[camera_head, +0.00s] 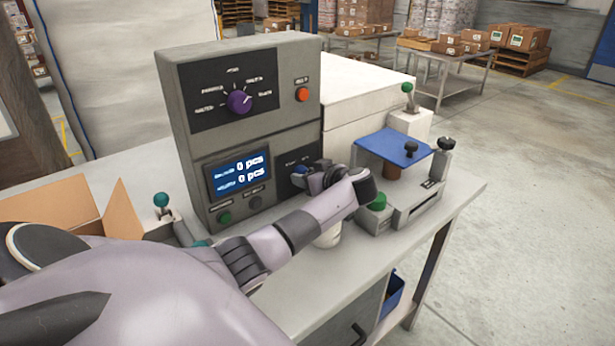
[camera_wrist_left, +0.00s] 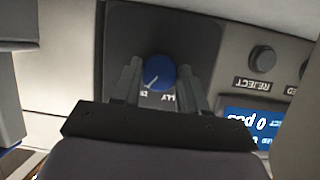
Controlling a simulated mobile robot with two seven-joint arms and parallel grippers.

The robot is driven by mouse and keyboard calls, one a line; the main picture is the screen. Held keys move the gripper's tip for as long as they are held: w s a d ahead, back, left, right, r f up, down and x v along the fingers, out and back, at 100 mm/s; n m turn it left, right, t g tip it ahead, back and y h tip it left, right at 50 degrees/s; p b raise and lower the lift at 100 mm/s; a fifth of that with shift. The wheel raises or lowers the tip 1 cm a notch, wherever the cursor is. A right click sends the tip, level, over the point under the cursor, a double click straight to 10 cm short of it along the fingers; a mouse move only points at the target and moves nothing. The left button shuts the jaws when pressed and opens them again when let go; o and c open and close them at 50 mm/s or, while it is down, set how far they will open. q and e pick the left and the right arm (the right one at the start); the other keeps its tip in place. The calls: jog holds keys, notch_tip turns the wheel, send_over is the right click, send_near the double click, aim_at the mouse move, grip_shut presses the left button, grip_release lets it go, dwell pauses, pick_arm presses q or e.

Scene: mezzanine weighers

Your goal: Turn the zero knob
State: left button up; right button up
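A blue round knob (camera_wrist_left: 160,73) with a white pointer line sits on a dark panel in the left wrist view; the small print around it is only partly legible. My left gripper (camera_wrist_left: 160,80) has one finger on each side of this knob, both against its edges as far as I can see. In the head view my left gripper (camera_head: 312,178) is at the dark panel right of the display, and it mostly hides the blue knob (camera_head: 300,170). A larger purple knob (camera_head: 239,102) with several labels is higher on the grey weigher housing (camera_head: 190,130). My right gripper is not in view.
An orange button (camera_head: 303,94) is right of the purple knob. The blue display (camera_head: 238,173) reads 0 pcs, with round buttons below. A blue plate (camera_head: 393,147) and a green button (camera_head: 378,201) are right of my gripper. An open cardboard box (camera_head: 120,212) stands left.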

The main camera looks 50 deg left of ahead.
pick_arm(q)
jog(key=shift+d+r+n+t+p, duration=0.15)
jog(key=shift+n+t+p, duration=0.15)
jog(key=shift+p, duration=0.5)
jog(key=shift+f+n, duration=0.25)
jog(key=shift+n, duration=0.15)
jog(key=shift+s+n+t, duration=0.1)
jog(key=shift+n+t, duration=0.2)
jog(key=shift+t, duration=0.2)
jog(key=o, duration=1)
jog(key=shift+o, duration=0.2)
jog(key=shift+d+r, duration=0.2)
jog(key=shift+d, duration=0.25)
jog(key=v, duration=0.6)
